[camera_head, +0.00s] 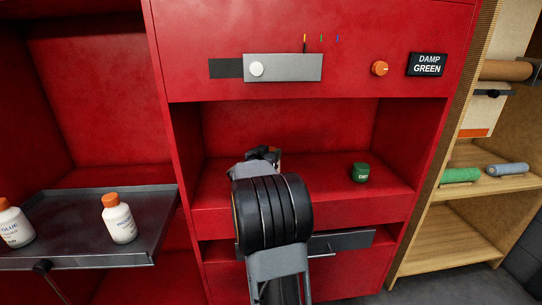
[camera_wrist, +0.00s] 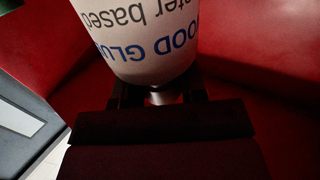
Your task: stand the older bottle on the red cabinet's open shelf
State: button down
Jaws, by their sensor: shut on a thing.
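My gripper (camera_wrist: 158,96) is shut on a white glue bottle (camera_wrist: 145,40) with blue "WOOD GLUE" and grey "water based" lettering. The lettering is upside down in the wrist view, and the top of that picture cuts the bottle off. In the head view my gripper (camera_head: 264,155) reaches into the open shelf (camera_head: 325,190) of the red cabinet (camera_head: 190,140), left of its middle. My arm hides the held bottle there, so I cannot tell whether it touches the shelf. No date on it is readable.
A small dark green pot (camera_head: 361,172) stands on the shelf's right side. Two white bottles with orange caps, a left one (camera_head: 14,226) and a right one (camera_head: 119,222), stand on a grey tray (camera_head: 70,258) at the left. A wooden rack (camera_head: 440,225) stands at the right.

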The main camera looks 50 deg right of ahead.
jog(key=shift+f, duration=0.1)
jog(key=c, duration=0.7)
grip_release()
